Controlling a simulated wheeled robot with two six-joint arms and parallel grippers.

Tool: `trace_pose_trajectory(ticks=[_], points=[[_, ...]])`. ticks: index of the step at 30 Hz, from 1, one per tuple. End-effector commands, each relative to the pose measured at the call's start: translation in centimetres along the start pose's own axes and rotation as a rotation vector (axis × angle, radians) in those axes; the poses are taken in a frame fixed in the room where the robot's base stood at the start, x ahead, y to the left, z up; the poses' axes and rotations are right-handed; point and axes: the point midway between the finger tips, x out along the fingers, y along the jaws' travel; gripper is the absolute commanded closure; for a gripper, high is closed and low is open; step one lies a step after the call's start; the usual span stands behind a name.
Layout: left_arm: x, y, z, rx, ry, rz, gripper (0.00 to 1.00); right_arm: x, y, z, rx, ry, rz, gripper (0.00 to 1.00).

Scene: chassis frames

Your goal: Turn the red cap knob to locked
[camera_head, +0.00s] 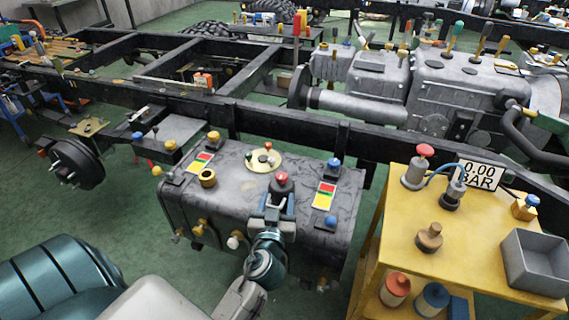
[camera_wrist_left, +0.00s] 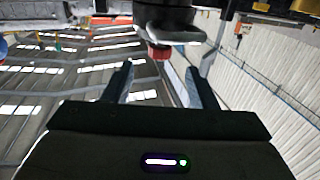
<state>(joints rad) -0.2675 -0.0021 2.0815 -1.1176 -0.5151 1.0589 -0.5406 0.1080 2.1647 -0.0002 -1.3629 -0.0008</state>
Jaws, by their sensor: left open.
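A red-topped cap knob (camera_head: 282,177) on a dark base stands on the grey tank (camera_head: 235,205), near the middle of its top. My left gripper (camera_head: 273,203) is at the near side of this knob, with its fingers pointing toward it. In the left wrist view the red cap (camera_wrist_left: 159,53) shows just past the fingertips, near the middle of the gap between the spread fingers (camera_wrist_left: 160,78). The gripper is open and holds nothing. I cannot tell the knob's turn position; no lock marking is readable. My right gripper is not in view.
Red, yellow and green plates (camera_head: 325,195) (camera_head: 201,163) lie on the tank, with blue and yellow knobs nearby. A round brass plate (camera_head: 264,160) sits behind the red knob. A yellow cart (camera_head: 397,215) with another red-topped knob (camera_head: 425,150) stands at right. Black chassis rails (camera_head: 190,103) run behind.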

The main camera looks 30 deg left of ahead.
Motion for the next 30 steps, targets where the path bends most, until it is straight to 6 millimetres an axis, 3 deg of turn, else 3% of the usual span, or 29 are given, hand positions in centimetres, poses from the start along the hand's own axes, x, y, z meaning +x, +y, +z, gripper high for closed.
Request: trace_pose_trajectory(ticks=[5, 18, 30], points=[[1.8, 0.0, -0.3, 0.0, 0.003, 0.001, 0.48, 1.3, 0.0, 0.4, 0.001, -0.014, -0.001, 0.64], [9.4, 0.0, -0.2, 0.002, 0.002, 0.0, 0.48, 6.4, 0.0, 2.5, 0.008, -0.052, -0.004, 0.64], [10.7, 0.0, 0.0, 0.0, 0.0, 0.0, 0.48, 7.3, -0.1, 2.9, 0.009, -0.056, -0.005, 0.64]])
